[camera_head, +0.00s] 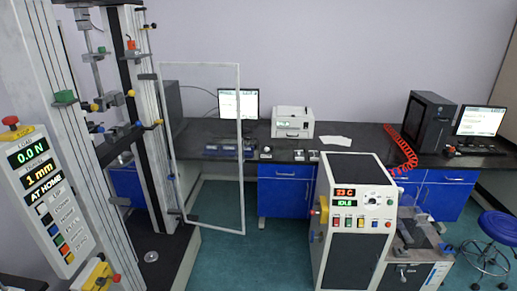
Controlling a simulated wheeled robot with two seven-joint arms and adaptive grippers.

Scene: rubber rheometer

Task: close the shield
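A clear panel in a thin pale frame, which looks like the shield (240,150), stands upright at the left of the view. Its left edge meets the column of the tall testing machine (150,140), and the panel stands swung out to the right of it. The lab bench shows through it. Neither of my grippers shows in the view.
A control panel (45,190) reading 0.0 N, 1 mm and AT HOME stands at the left. A blue stool (500,228) is at the right. Green floor (225,260) lies open between the machines.

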